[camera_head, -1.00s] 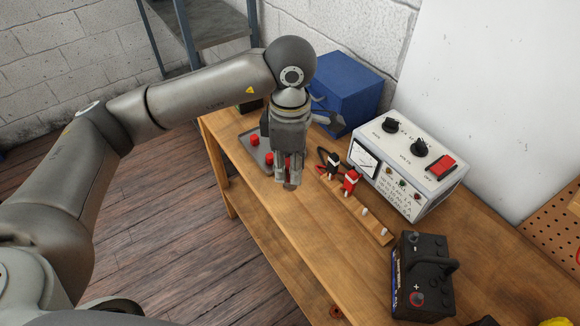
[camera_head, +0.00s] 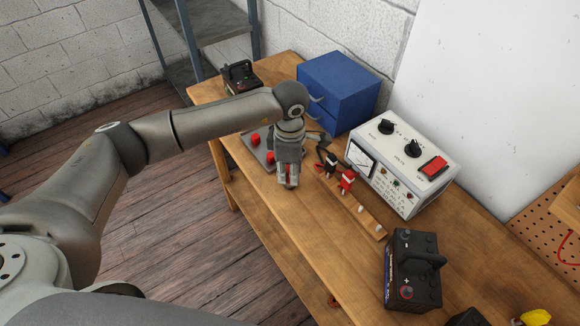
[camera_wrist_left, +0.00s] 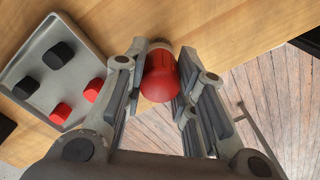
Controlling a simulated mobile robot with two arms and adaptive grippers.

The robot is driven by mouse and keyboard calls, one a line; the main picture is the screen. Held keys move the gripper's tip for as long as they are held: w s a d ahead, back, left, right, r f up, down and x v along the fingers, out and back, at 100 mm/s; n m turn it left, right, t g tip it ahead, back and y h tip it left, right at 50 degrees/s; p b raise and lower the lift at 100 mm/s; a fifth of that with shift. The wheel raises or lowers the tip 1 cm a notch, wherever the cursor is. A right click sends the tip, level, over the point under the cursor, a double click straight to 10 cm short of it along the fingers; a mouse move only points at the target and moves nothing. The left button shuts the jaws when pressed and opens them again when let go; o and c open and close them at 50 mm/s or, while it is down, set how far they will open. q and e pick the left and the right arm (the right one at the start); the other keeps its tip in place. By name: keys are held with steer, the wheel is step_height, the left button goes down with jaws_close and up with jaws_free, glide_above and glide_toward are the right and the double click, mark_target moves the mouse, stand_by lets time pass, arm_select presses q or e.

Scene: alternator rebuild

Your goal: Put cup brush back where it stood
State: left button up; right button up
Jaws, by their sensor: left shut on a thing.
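My left gripper (camera_head: 289,184) is low over the bench, in front of the wooden strip and beside the grey tray. In the left wrist view my left gripper (camera_wrist_left: 160,85) is shut on the cup brush (camera_wrist_left: 160,76). The brush shows as a rounded red body with a greyish end at the top of the picture, over the wooden bench. In the head view the fingers mostly hide it. I cannot tell whether its lower end touches the bench. My right gripper is not in view.
The grey tray (camera_wrist_left: 41,45) holds red and black blocks. A wooden strip (camera_head: 350,212) with red and black clamps (camera_head: 347,181) lies right of the gripper. Behind stand a white tester (camera_head: 400,165) and blue cabinet (camera_head: 340,90). A black battery (camera_head: 413,268) stands nearer.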

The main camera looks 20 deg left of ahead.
arm_select(q)
steer(key=shift+f, duration=0.1)
steer(key=shift+f, duration=0.1)
steer(key=o, duration=0.9)
steer(key=shift+r, duration=0.3)
steer(key=shift+w+r, duration=0.1)
steer(key=shift+r, duration=0.25)
step_height(320, 180, up, 11)
steer(key=b, duration=0.4)
steer(key=shift+r, duration=0.1)
